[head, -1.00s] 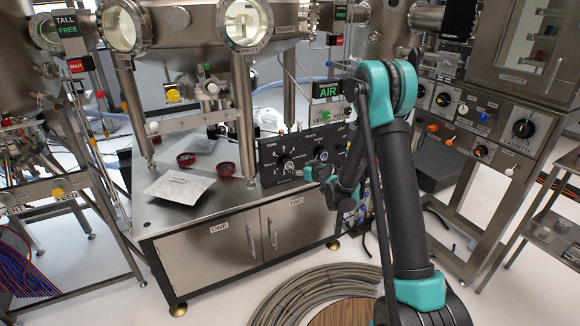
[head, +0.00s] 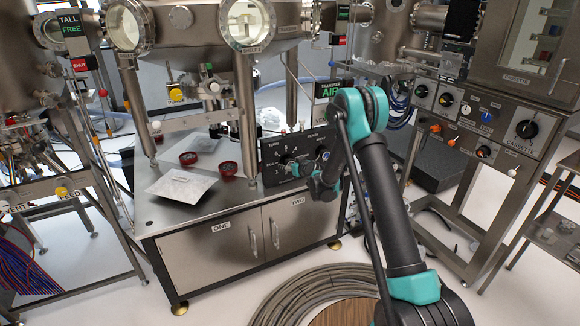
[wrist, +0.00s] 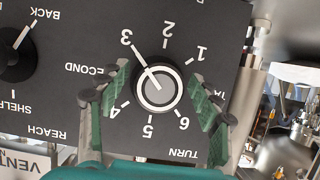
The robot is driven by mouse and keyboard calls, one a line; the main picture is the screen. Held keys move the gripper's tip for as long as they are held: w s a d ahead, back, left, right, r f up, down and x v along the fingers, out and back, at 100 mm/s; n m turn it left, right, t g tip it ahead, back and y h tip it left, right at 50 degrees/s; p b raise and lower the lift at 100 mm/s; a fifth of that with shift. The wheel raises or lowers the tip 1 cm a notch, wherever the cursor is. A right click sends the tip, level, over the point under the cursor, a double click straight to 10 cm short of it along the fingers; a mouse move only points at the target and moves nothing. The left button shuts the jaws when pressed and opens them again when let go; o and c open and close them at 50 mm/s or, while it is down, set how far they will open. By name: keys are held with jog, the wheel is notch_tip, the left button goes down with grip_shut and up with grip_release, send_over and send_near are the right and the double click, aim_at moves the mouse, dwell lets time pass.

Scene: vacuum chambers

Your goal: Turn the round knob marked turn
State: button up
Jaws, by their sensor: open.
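The round knob (wrist: 157,88) has a silver-ringed cap and sits on a black panel (wrist: 75,90), with a dial of numbers 1 to 6 around it and the word TURN beside it. The wrist view shows the panel upside down. The knob's white line points at 3. My gripper (wrist: 158,78) is open, with one green finger on each side of the knob; I cannot tell whether either touches it. In the head view my gripper (head: 303,170) is in front of the panel's left part, partly covering the knob there.
A second black knob (wrist: 15,58) is at the left in the wrist view. The panel stands on a steel cabinet (head: 205,265) with red dishes (head: 228,168) and a white packet (head: 182,186).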

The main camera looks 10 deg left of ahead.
jog(key=c, duration=1.2)
jog(key=shift+o, duration=0.2)
jog(key=m+g+y, duration=0.1)
jog(key=m+y, duration=0.1)
jog(key=shift+m, duration=0.4)
jog(key=shift+m+g+y, duration=0.3)
jog(key=shift+m+y, duration=0.7)
jog(key=shift+m, duration=0.6)
